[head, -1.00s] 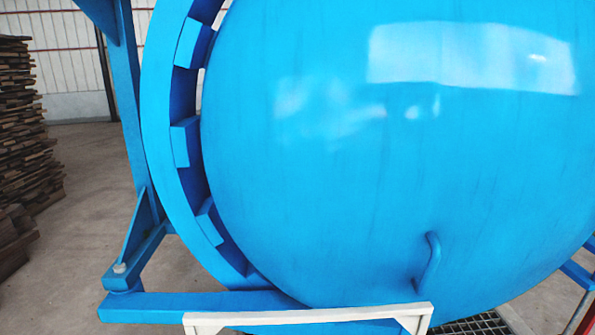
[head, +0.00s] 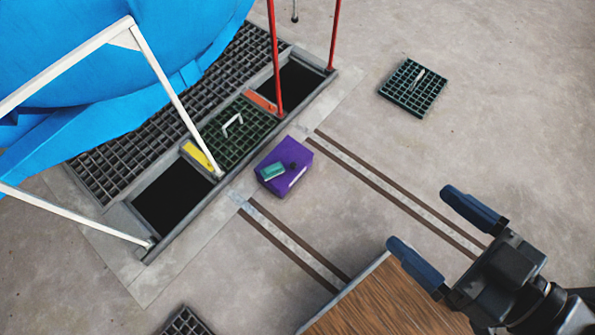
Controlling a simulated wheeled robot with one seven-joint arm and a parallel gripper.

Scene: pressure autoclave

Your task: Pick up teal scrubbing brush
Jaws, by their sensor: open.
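A small teal object (head: 271,172), which looks like the scrubbing brush, lies on top of a purple box (head: 290,184) on the floor near the middle of the head view. Its bristles cannot be made out at this size. My gripper (head: 422,218) is at the lower right, its two dark blue fingers spread wide with nothing between them. In the picture it is to the right of and below the purple box, well apart from the teal object.
Behind the box are floor grating (head: 130,165), open pits (head: 173,200), red posts (head: 274,60) and white rails (head: 68,61). A brown wooden surface (head: 395,305) lies below my gripper.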

